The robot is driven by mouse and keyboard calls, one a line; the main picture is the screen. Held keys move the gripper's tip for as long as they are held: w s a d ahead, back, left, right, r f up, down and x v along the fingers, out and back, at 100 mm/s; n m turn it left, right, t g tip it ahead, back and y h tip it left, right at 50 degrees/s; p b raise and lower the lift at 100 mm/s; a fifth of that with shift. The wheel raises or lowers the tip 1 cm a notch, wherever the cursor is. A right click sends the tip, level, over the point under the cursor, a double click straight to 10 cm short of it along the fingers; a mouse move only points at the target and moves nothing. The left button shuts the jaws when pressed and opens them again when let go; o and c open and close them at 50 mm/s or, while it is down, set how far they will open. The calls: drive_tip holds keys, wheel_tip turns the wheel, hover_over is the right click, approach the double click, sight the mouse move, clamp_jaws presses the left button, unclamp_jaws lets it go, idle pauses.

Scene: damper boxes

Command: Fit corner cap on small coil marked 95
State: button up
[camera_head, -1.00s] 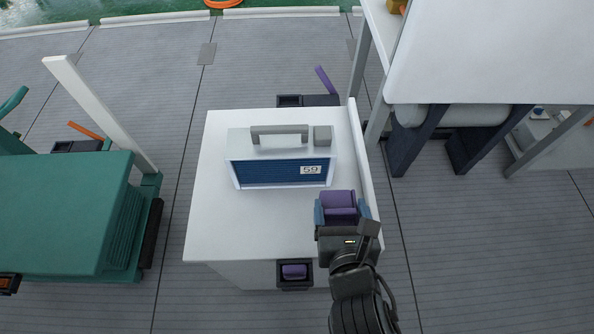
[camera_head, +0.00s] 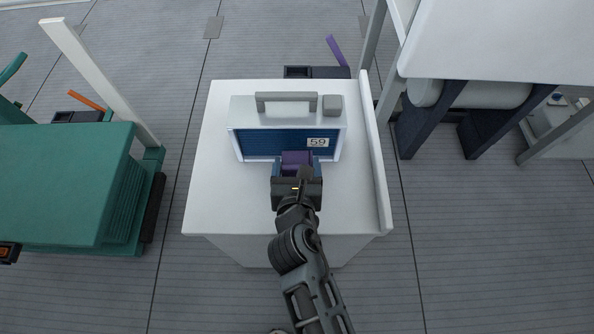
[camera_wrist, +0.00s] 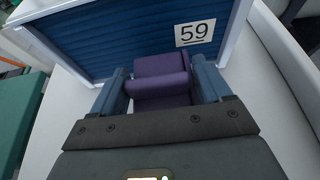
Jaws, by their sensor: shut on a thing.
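A purple corner cap (camera_head: 297,157) is held between the blue fingers of my gripper (camera_head: 297,167). The wrist view shows the cap (camera_wrist: 160,80) clasped between both fingers of my gripper (camera_wrist: 162,90). A small coil unit (camera_head: 252,146) with blue fins and a pale frame stands upright on a white cart top (camera_head: 215,200). Its label reads 59, not 95. It also shows in the wrist view (camera_wrist: 110,40). The cap is in front of the coil's lower front face, left of the label. I cannot tell whether they touch.
A raised white rim (camera_head: 374,160) edges the cart's right side. A green cart (camera_head: 65,190) stands left, and a white table (camera_head: 490,40) at upper right.

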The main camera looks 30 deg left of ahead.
drive_tip(key=shift+f, duration=0.85)
drive_tip(key=shift+f, duration=0.15)
drive_tip(key=o, duration=1)
drive_tip(key=shift+s+d+r, duration=0.1)
drive_tip(key=shift+r, duration=0.1)
drive_tip(key=p+v, duration=0.1)
drive_tip(key=v, duration=1)
drive_tip(key=shift+s+d+r, duration=0.1)
drive_tip(key=shift+s+d, duration=0.05)
drive_tip(key=shift+s, duration=0.25)
